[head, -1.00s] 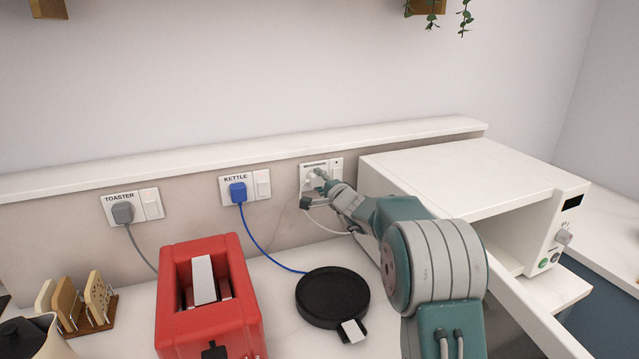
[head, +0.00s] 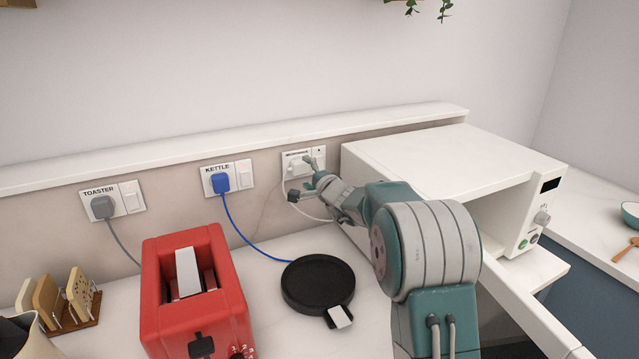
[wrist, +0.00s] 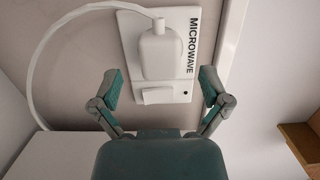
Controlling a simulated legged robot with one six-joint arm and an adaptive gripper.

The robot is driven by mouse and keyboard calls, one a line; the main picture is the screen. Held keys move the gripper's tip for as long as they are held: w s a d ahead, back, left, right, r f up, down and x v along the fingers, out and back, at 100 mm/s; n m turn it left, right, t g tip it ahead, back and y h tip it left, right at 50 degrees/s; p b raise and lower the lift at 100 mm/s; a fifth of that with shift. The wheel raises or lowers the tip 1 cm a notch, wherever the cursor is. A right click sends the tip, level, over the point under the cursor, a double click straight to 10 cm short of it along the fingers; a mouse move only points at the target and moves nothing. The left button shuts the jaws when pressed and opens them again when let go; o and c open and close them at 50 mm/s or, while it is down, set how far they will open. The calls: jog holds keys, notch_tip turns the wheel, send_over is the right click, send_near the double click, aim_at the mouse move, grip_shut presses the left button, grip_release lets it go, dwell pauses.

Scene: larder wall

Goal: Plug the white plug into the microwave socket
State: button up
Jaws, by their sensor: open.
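The white plug (wrist: 160,52) sits against the face of the microwave socket (wrist: 188,80), on the plate labelled MICROWAVE, and looks seated there. Its prongs are hidden. Its white cord loops off to the left in the wrist view. In the head view the plug (head: 296,168) shows on the socket plate (head: 318,154), just left of the microwave. My gripper (head: 302,180) is open and empty, a little out from the wall. In the wrist view my gripper (wrist: 160,84) has its fingers spread either side of the plug, apart from it.
The white microwave (head: 450,165) stands close to the right of my arm. The kettle's blue plug (head: 220,183) and the toaster's grey plug (head: 103,207) are in sockets to the left. A red toaster (head: 195,290) and a black round base (head: 318,284) stand on the counter.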

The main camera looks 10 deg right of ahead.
jog(key=v, duration=0.9)
jog(key=shift+s, duration=0.15)
jog(key=s+a+r+n+g+y, duration=0.15)
jog(key=s+a+n+g, duration=0.4)
jog(key=s, duration=0.55)
jog(key=s+a+r+n+g+y, duration=0.1)
jog(key=s+a+n+g+y, duration=0.1)
jog(key=s+a+n+g, duration=0.45)
jog(key=s+d+f+h, duration=0.1)
jog(key=s+d+h, duration=0.1)
jog(key=s, duration=0.5)
jog(key=s+d+f+n+h, duration=0.1)
jog(key=s+d+f+h, duration=0.1)
jog(key=s, duration=0.6)
jog(key=s+d+f+n+h, duration=0.1)
jog(key=s+d+h, duration=0.3)
jog(key=s, duration=0.4)
jog(key=shift+s+f+t+h, duration=0.2)
jog(key=shift+f+t+h, duration=0.1)
jog(key=shift+f+h, duration=0.5)
